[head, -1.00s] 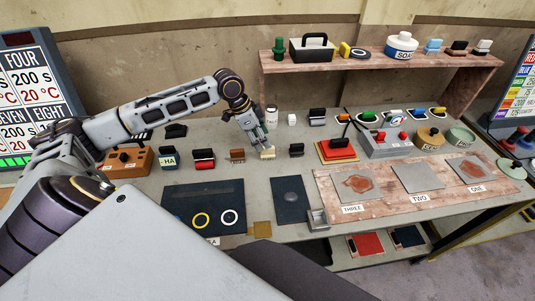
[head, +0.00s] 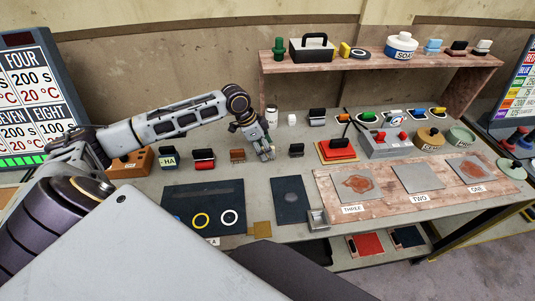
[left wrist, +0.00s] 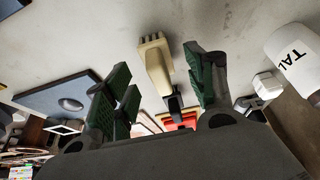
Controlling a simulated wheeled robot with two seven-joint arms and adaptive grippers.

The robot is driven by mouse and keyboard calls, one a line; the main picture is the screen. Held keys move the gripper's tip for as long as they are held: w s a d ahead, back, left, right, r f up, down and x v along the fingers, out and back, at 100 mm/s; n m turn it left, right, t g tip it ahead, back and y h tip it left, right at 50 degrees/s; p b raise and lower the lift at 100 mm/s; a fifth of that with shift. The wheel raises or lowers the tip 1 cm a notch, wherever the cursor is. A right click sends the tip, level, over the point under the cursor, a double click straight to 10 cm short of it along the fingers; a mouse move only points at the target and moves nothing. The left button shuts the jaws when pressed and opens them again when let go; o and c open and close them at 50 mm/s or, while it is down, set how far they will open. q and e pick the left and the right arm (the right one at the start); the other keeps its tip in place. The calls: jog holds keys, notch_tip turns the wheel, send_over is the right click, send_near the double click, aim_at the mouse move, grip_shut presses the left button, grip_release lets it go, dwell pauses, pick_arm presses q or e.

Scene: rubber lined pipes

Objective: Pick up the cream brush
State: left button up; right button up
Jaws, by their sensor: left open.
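The cream brush (left wrist: 155,62) lies on the workbench and shows in the left wrist view between the two green-padded fingers of my left gripper (left wrist: 158,92). Its pale block end points away from the palm, and a dark part is nearer the palm. The fingers are spread, with space between each finger and the brush. In the head view my left gripper (head: 264,152) is low over the bench and hides most of the brush. My right gripper is not in view.
A dark-handled brown brush (head: 237,155) and a red one (head: 203,159) stand to the left, and a black one (head: 296,150) to the right. A white jar (head: 271,116) stands behind the gripper. A red plate with a lever (head: 337,149) is further right.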

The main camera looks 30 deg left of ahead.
pick_arm(q)
jog(key=shift+x, duration=1.1)
jog(key=shift+c, duration=0.3)
jog(key=c, duration=1.1)
jog(key=shift+r, duration=5.05)
